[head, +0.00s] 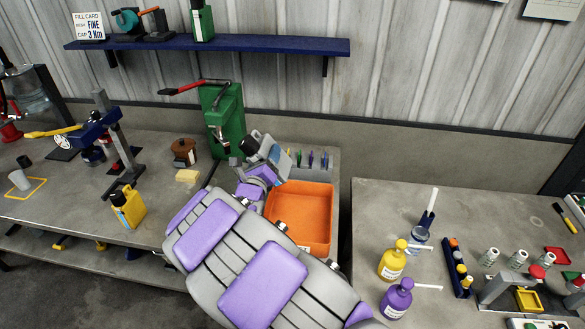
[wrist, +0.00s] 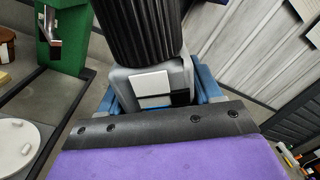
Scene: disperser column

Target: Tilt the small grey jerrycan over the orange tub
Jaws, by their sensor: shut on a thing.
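The small grey jerrycan (head: 274,152) has a pale label and a black cap. It is held up by the far left corner of the orange tub (head: 318,215), its cap end leaning to the left in the head view. In the wrist view the jerrycan (wrist: 126,84) fills the middle, with its ribbed black cap pointing up the picture. My gripper (head: 262,165) is shut on it, with blue fingers on both sides; the gripper also shows in the wrist view (wrist: 155,98). The tub's near left part is hidden behind my arm.
A green dispenser (head: 230,115) with a red lever stands just behind the jerrycan. Several small coloured items (head: 312,158) stand behind the tub. A yellow jerrycan (head: 129,208) is on the left bench. Yellow (head: 393,263) and purple (head: 396,300) bottles stand on the right bench.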

